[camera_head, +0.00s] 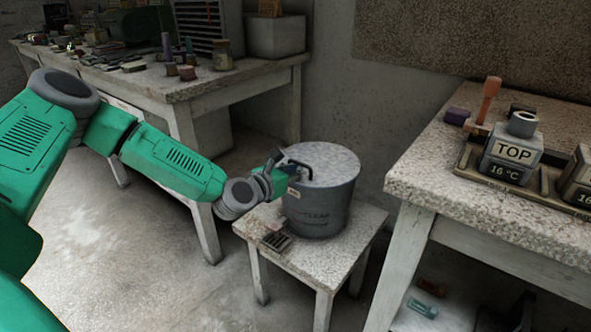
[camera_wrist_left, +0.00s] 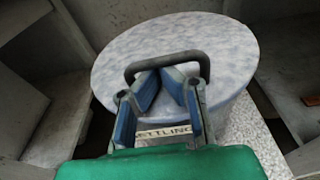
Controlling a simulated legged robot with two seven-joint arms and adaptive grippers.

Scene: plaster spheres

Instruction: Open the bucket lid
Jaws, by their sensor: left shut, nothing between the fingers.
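A grey bucket (camera_head: 318,212) with printed text stands upright on a small stone-topped stool. Its round speckled lid (camera_head: 335,165) covers the top and shows large in the left wrist view (camera_wrist_left: 215,50). A dark bracket-shaped handle (camera_head: 297,148) rises at the lid's near-left edge; it also shows in the left wrist view (camera_wrist_left: 167,61). My left gripper (camera_head: 279,163) is at this handle, with its blue-padded fingertips (camera_wrist_left: 163,73) together, just under the handle's bar in the wrist picture. Nothing shows between them. Whether they touch the handle I cannot tell. My right gripper is not in view.
The stool (camera_head: 349,246) has a small dark slotted object (camera_head: 276,241) on its front-left corner. A cluttered workbench (camera_head: 190,88) stands behind left. A stone-topped table (camera_head: 433,170) at right holds a block marked TOP (camera_head: 512,152) in a tray. Open floor lies at left.

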